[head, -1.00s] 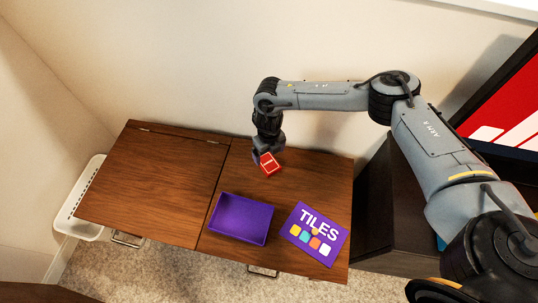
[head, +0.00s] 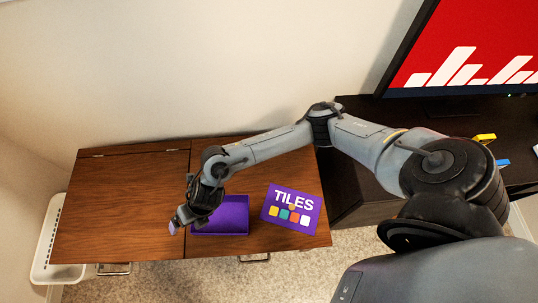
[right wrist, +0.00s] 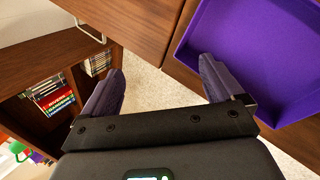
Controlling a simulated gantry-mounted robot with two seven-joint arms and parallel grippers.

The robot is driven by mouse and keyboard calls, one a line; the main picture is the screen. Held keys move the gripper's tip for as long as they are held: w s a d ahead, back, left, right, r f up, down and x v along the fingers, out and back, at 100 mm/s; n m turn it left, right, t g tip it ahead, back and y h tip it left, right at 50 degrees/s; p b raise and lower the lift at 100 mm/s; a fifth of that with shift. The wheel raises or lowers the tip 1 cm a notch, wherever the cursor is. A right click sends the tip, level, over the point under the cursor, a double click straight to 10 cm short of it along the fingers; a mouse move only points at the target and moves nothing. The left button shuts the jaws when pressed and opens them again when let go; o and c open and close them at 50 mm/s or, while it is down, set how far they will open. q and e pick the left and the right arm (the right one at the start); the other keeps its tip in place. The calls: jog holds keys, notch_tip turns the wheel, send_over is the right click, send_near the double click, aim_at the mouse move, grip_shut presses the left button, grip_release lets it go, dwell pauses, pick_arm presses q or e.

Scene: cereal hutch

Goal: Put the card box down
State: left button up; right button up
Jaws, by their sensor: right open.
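The card box does not show in either current view; my right arm covers part of the table in the head view. My right gripper (head: 179,226) is over the front of the wooden table, just left of the open purple box (head: 222,217). In the right wrist view, its two fingers (right wrist: 163,80) are spread with nothing between them. The purple box (right wrist: 255,65) lies to the right of them there, and the part of its inside that shows is empty. My left gripper is not in view.
A purple TILES lid (head: 291,211) lies right of the purple box on the wooden table (head: 120,205). A white basket (head: 44,240) is at the left, and a red screen (head: 470,50) stands right. The right wrist view shows shelved game boxes (right wrist: 50,97). The table's left half is clear.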

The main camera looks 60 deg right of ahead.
jog(key=s+a+r+m+t, duration=0.4)
jog(key=r+m, duration=0.3)
jog(key=m, duration=0.5)
jog(key=s+d+f+m+g+h, duration=0.1)
jog(key=s+d+m+g+h, duration=0.1)
jog(key=s+d+m, duration=0.5)
jog(key=s+d+f+m+g+h, duration=0.1)
jog(key=s+d+m+g+h, duration=0.1)
jog(key=s+d+m, duration=0.5)
jog(key=d+m, duration=0.3)
jog(key=d, duration=0.4)
jog(key=shift+d+h, duration=0.4)
jog(key=shift+r, duration=0.15)
